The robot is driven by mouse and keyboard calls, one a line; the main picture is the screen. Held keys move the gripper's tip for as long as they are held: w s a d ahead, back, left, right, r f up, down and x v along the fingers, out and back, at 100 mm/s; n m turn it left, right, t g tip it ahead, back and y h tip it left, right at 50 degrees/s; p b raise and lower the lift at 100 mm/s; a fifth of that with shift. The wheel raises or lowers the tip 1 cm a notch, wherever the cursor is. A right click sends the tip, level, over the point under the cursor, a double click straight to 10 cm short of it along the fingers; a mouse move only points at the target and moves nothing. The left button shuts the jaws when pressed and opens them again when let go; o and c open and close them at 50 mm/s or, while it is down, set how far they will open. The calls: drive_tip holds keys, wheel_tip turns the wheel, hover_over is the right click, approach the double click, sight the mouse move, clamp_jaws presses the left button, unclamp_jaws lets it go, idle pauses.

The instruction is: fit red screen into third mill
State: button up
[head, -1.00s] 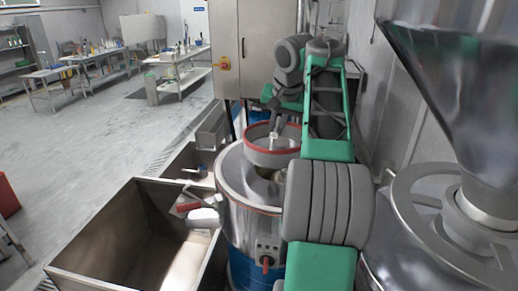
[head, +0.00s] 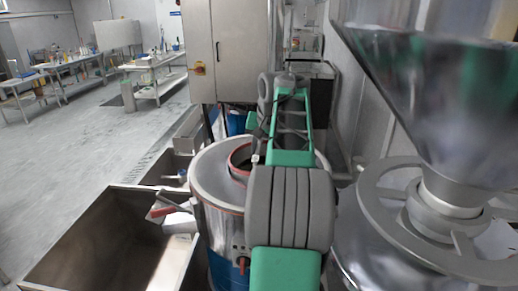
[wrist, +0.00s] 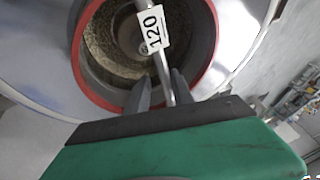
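The red-rimmed screen (head: 238,160) sits low at the top opening of the steel mill (head: 220,186). My arm hides its right side, so I cannot tell whether it is fully seated. My gripper (wrist: 160,80) points down over the near rim. Its two fingers lie either side of the bar, with a narrow gap at the left finger. Whether they press on the bar is unclear. In the head view my arm hides the gripper.
A large steel bin (head: 110,245) stands left of the mill, with a small red and white object (head: 172,215) at its edge. A big hopper machine (head: 430,215) stands close on the right. A steel cabinet (head: 215,50) is behind. The floor at left is clear.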

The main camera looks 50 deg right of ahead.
drive_tip(key=shift+o, duration=0.7)
drive_tip(key=shift+w+a, duration=0.1)
